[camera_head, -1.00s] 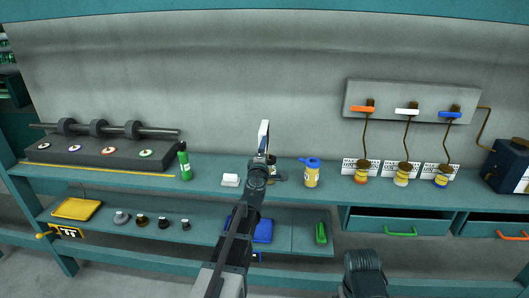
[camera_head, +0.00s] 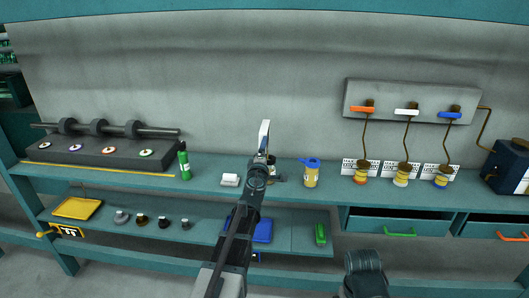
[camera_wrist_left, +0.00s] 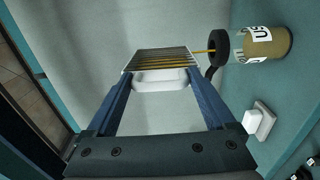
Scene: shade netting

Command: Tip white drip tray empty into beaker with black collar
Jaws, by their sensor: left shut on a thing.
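My left gripper (camera_wrist_left: 165,105) is shut on the white drip tray (camera_wrist_left: 165,80), which has a slatted top with amber between the slats. It holds the tray steeply tilted above the bench; in the head view the tray (camera_head: 264,134) shows as a narrow pale shape. In the left wrist view a thin amber stream runs from the tray's edge into the mouth of the beaker with the black collar (camera_wrist_left: 216,50). The labelled beaker (camera_wrist_left: 265,47) holds amber liquid. In the head view my left arm mostly hides the beaker.
A small white block (camera_head: 230,180) sits left of the arm on the bench. A yellow bottle with a blue top (camera_head: 311,174) stands to the right, a green bottle (camera_head: 184,164) to the left. A panel with coloured handles (camera_head: 405,105) is on the wall.

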